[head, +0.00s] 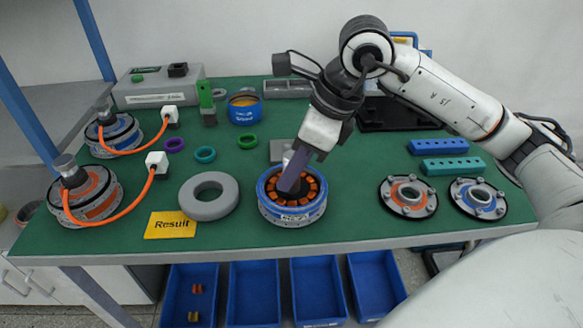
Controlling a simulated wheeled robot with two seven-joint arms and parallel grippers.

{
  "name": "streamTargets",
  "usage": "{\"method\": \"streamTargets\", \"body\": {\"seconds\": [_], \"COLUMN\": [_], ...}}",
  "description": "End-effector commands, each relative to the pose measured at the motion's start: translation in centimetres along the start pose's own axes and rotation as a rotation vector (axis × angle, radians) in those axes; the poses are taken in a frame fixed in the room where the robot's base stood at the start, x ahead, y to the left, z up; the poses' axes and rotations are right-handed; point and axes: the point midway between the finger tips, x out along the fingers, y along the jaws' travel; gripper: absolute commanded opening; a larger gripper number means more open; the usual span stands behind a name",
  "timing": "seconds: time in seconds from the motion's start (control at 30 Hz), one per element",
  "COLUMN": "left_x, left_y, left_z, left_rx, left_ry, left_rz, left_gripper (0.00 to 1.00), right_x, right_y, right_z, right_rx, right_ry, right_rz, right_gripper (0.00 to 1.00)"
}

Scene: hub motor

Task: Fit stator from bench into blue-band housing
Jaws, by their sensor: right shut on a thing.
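The blue-band housing (290,214) stands at the front middle of the green bench. It is a round drum with a blue rim and a pale label on its front. The stator (313,190), a ring of orange coils around a dark centre, lies inside the blue rim. I cannot tell how deep it sits. My right gripper (292,184) reaches down from the upper right, shut on the stator near its middle. Its fingers hide part of the coils and the far rim. My left gripper is out of view.
A grey ring (208,197) and yellow Result sign (170,225) lie left of the housing. Two motors with orange cables (88,193) stand at far left. Two round covers (408,197) lie right, before blue and teal blocks (438,146). Blue bins (253,292) sit below the bench.

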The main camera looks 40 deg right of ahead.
Motion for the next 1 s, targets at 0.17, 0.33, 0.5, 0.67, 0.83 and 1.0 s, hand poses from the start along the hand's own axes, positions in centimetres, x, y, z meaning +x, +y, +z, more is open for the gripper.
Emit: {"method": "streamTargets", "body": {"seconds": [0.17, 0.33, 0.5, 0.67, 0.83, 1.0], "left_x": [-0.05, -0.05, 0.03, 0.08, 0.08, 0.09], "left_y": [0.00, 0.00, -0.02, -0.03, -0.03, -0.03], "left_z": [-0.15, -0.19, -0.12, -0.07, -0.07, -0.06], "left_rx": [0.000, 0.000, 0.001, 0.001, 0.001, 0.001], "left_ry": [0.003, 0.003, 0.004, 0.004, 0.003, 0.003], "left_rz": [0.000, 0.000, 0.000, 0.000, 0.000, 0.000], "left_gripper": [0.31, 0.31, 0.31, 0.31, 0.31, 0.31], "right_x": [-0.12, -0.11, -0.04, -0.01, -0.01, -0.01], "right_y": [-0.04, -0.04, -0.04, -0.04, -0.04, -0.04], "right_z": [0.10, 0.10, 0.07, 0.05, 0.05, 0.05], "right_rx": [0.000, 0.000, 0.000, 0.000, 0.000, 0.000], "right_ry": [-0.003, -0.004, -0.004, -0.003, -0.003, -0.003], "right_rz": [-0.002, -0.002, -0.002, -0.002, -0.002, -0.002], "right_gripper": [0.00, 0.00, 0.00, 0.00, 0.00, 0.23]}}
